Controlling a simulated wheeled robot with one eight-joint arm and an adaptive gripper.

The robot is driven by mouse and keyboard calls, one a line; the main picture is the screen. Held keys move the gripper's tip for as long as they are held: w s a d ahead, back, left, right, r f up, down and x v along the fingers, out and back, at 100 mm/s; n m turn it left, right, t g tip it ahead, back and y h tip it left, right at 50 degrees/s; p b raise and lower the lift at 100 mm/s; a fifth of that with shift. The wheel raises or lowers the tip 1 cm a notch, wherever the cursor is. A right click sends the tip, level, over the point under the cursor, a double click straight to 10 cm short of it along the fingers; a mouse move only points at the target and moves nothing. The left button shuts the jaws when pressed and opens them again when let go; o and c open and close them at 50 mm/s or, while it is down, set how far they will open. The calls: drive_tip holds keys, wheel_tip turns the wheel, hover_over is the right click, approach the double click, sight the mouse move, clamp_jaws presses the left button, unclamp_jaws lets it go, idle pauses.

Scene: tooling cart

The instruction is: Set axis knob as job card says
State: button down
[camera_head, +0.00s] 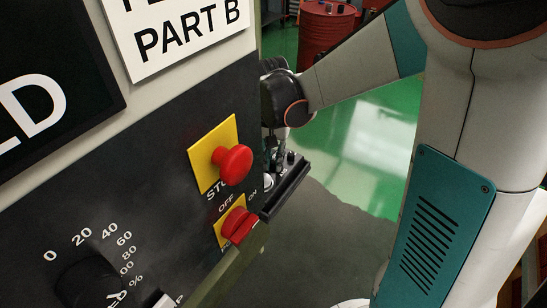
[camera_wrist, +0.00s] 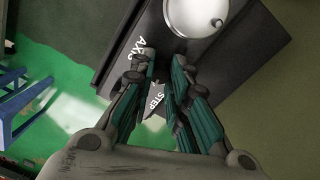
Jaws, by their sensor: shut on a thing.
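The axis knob is not plainly visible. In the wrist view my gripper (camera_wrist: 163,58) has its teal-padded fingers closed in around a dark spot between the white "AXIS" and "STEP" labels. The fingers hide what they hold, and I cannot read its pointer. The labels are on a dark control box (camera_wrist: 118,62), which also shows at the panel's right edge in the head view (camera_head: 290,187). There my gripper (camera_head: 275,148) reaches down to it, partly hidden. A white job card (camera_head: 185,40) at the top left shows "PART B"; its upper line is cut off.
A silver round wheel (camera_wrist: 197,15) sits on the box close to the fingers. The black panel (camera_head: 150,165) carries a red stop button (camera_head: 232,164), a red OFF/ON switch (camera_head: 238,225) and a black percent dial (camera_head: 88,282). Green floor lies beyond, with a red drum (camera_head: 326,32).

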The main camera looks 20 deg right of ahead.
sight(272, 162)
drive_tip(key=c, duration=1.5)
unclamp_jaws()
drive_tip(key=r, duration=1.2)
drive_tip(key=shift+a, duration=0.25)
drive_tip(key=s+f+n+t+b, duration=0.2)
drive_tip(key=s+f+b, duration=0.1)
drive_tip(key=s, duration=0.2)
drive_tip(key=s+f+n+t+b, duration=0.2)
drive_tip(key=s+f+t+b, duration=0.1)
drive_tip(key=s, duration=0.2)
drive_tip(key=s+f+n+t+b, duration=0.2)
drive_tip(key=s+f+b, duration=0.1)
drive_tip(key=s, duration=0.2)
drive_tip(key=shift+d+f+n, duration=0.3)
drive_tip(key=shift+f, duration=0.05)
